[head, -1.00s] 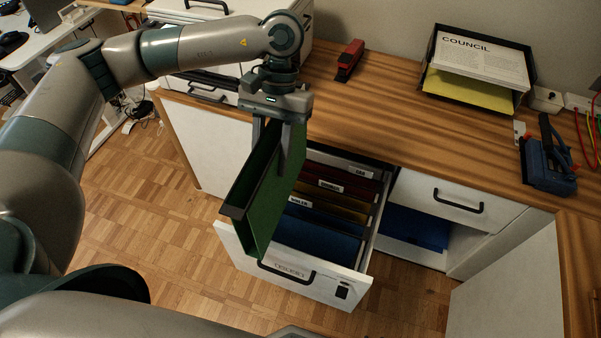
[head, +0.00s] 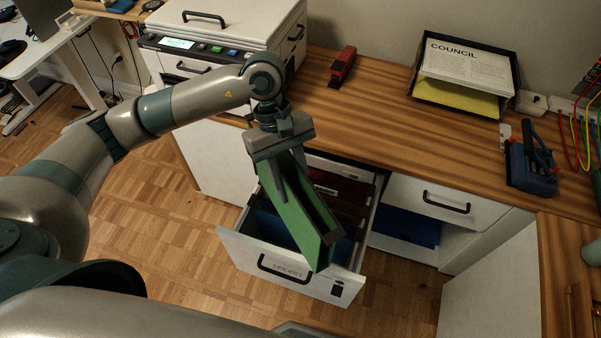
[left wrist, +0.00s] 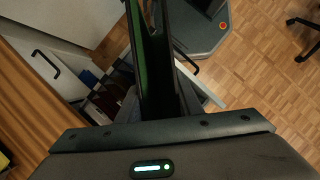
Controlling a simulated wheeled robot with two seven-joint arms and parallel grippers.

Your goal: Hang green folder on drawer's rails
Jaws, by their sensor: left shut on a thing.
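The green folder (head: 297,216) hangs tilted from my left gripper (head: 280,188), above the open drawer (head: 262,262). My left gripper is shut on its upper edge. The folder lies diagonally across the drawer's opening, its near end over the front right part. In the left wrist view the folder (left wrist: 141,70) runs away from the gripper, with the drawer partly visible behind it. Several hanging folders, blue (head: 270,222) and darker ones, sit in the drawer, partly hidden by the green folder. I cannot tell whether the green folder touches the rails. My right gripper is not in view.
A wooden desktop (head: 400,130) runs behind the drawer, with a printer (head: 215,50), a red stapler (head: 342,67), a paper tray (head: 465,70) and a blue hole punch (head: 530,165). A closed drawer (head: 435,195) is at the right, above an open shelf.

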